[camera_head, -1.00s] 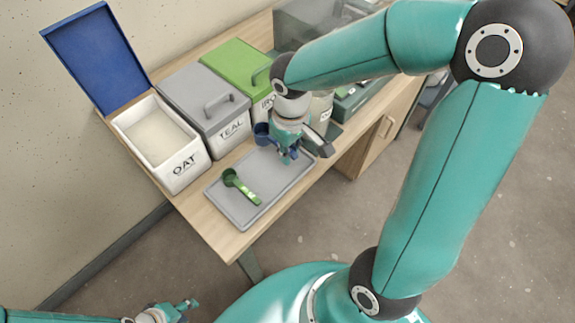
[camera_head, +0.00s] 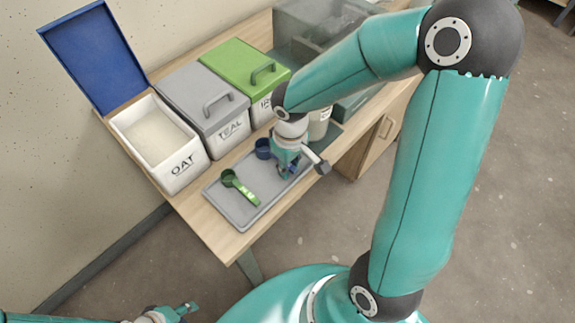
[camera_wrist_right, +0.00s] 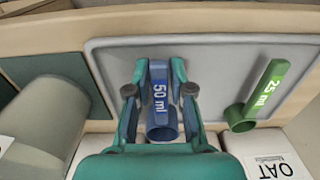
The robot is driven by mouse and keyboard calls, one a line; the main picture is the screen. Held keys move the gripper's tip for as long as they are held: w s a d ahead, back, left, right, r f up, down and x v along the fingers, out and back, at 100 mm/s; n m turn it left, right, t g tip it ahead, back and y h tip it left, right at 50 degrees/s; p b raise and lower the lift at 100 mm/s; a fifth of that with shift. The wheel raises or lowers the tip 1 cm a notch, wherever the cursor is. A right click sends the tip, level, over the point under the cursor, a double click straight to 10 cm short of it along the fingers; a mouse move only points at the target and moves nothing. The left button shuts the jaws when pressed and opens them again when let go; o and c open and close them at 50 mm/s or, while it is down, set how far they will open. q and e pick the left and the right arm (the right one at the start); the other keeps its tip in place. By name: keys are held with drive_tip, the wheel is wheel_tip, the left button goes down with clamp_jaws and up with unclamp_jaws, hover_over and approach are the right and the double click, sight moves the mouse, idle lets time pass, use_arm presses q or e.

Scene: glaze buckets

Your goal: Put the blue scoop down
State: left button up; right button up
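The blue scoop (camera_head: 263,148), marked 50 ml, is at the far right part of the grey tray (camera_head: 240,217). In the right wrist view, the blue scoop (camera_wrist_right: 161,117) has its handle between the fingers of my right gripper (camera_wrist_right: 159,76), which look closed against its sides. In the head view, my right gripper (camera_head: 285,172) is low over the tray and partly hides the handle. I cannot tell whether the scoop touches the tray. My left gripper (camera_head: 187,308) is at the bottom left, away from the table; its finger opening is unclear.
A green 25 ml scoop (camera_head: 240,187) lies on the tray's left part. Behind stand the open white OAT bucket (camera_head: 180,167) with its blue lid raised, the grey-lidded TEAL bucket (camera_head: 204,97) and a green-lidded bucket (camera_head: 243,66). The tray's front middle is clear.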

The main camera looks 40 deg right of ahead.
drive_tip(key=shift+o, duration=0.9)
drive_tip(key=shift+r, duration=0.1)
drive_tip(key=shift+r, duration=0.3)
wheel_tip(320, 180, up, 12)
drive_tip(key=p, duration=0.1)
drive_tip(key=shift+s+f+p, duration=0.15)
drive_tip(key=shift+f+p, duration=0.1)
drive_tip(key=shift+p, duration=0.1)
